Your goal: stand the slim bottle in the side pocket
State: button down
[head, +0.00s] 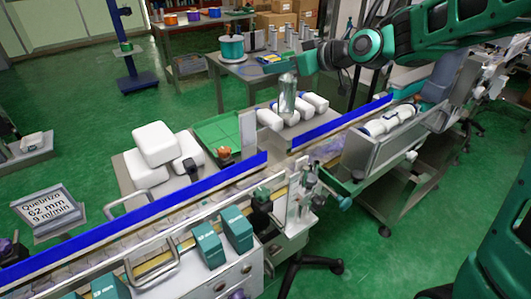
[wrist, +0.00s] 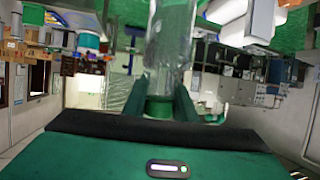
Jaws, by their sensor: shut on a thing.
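The slim bottle (head: 287,100) is clear and held roughly upright in the head view, with its lower end in front of the lying white bottles. My gripper (head: 289,77) is shut on its upper end. In the wrist view the clear bottle (wrist: 170,40) runs away from between the two green fingers of my gripper (wrist: 160,100). A green tray (head: 213,128) lies left of the bottle, with a pale upright panel (head: 247,131) at its right side. I cannot tell for sure which part is the side pocket. Whether the bottle touches anything below is unclear.
Several white bottles with blue caps (head: 314,103) lie beside and behind the slim bottle. Large white containers (head: 155,143) are stacked left of the tray. A conveyor with a blue rail (head: 340,122) runs in front. A small orange-topped object (head: 223,154) stands at the tray's front.

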jog(key=s+a+f, duration=0.2)
jog(key=a, duration=0.3)
notch_tip(320, 180, down, 10)
jog(key=shift+a+n, duration=0.3)
jog(key=shift+a, duration=0.05)
jog(key=shift+f, duration=0.15)
jog(key=c, duration=1.4)
grip_release()
jog(key=shift+g, duration=0.3)
jog(key=shift+c, duration=0.2)
jog(key=v, duration=1.2)
jog(key=shift+s+d+f, duration=0.1)
jog(key=shift+d, duration=0.05)
